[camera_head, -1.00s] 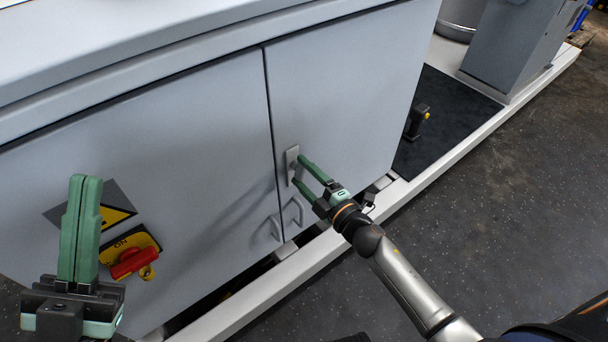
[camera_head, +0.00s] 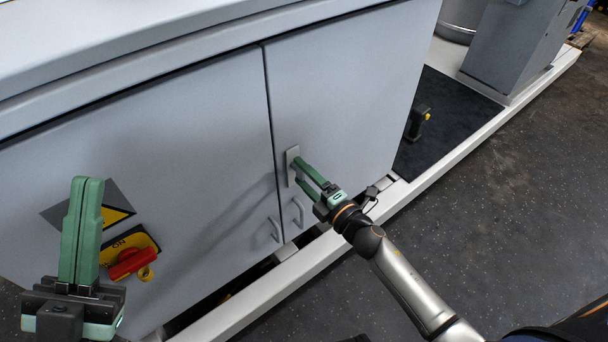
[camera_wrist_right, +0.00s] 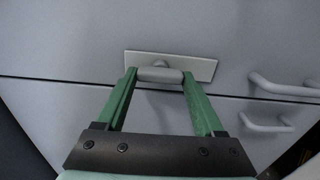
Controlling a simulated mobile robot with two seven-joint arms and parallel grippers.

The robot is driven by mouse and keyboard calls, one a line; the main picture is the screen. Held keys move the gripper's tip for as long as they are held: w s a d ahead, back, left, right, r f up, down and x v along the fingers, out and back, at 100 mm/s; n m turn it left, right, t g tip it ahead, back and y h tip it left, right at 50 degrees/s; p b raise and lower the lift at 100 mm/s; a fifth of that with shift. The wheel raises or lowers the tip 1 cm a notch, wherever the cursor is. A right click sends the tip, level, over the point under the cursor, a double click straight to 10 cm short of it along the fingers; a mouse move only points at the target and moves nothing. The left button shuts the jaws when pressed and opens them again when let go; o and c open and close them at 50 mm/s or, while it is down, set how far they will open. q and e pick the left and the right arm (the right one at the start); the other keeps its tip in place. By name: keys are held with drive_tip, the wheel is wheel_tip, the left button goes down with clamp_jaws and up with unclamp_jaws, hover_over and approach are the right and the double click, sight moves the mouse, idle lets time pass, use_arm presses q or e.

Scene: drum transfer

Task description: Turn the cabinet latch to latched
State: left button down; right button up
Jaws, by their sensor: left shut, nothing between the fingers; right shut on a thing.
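The cabinet latch shows in the head view as a pale plate (camera_head: 291,165) near the seam between the two doors. In the right wrist view the plate (camera_wrist_right: 200,68) lies along the seam, with a short rounded grey handle (camera_wrist_right: 160,75) in front of it, lengthwise with the plate. My right gripper (camera_head: 297,170) is at the latch; in its wrist view the green fingers (camera_wrist_right: 159,76) are shut on the handle, one at each end. My left gripper (camera_head: 87,180) is shut and empty, raised at the lower left in front of the cabinet.
Two door pulls (camera_head: 298,212) sit below the latch, close to my right gripper. A red rotary switch (camera_head: 128,263) on a yellow plate and a warning sign (camera_head: 115,212) are near my left gripper. A white base rail (camera_head: 262,300) runs along the cabinet foot. Dark floor (camera_head: 510,210) is open at right.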

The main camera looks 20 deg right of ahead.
drive_tip(key=o, duration=1.4)
drive_tip(key=p+v, duration=0.1)
drive_tip(key=v, duration=1.1)
drive_tip(key=shift+s+d+p, duration=0.1)
drive_tip(key=shift+s+p, duration=0.15)
drive_tip(key=shift+p, duration=0.15)
drive_tip(key=shift+r, duration=0.15)
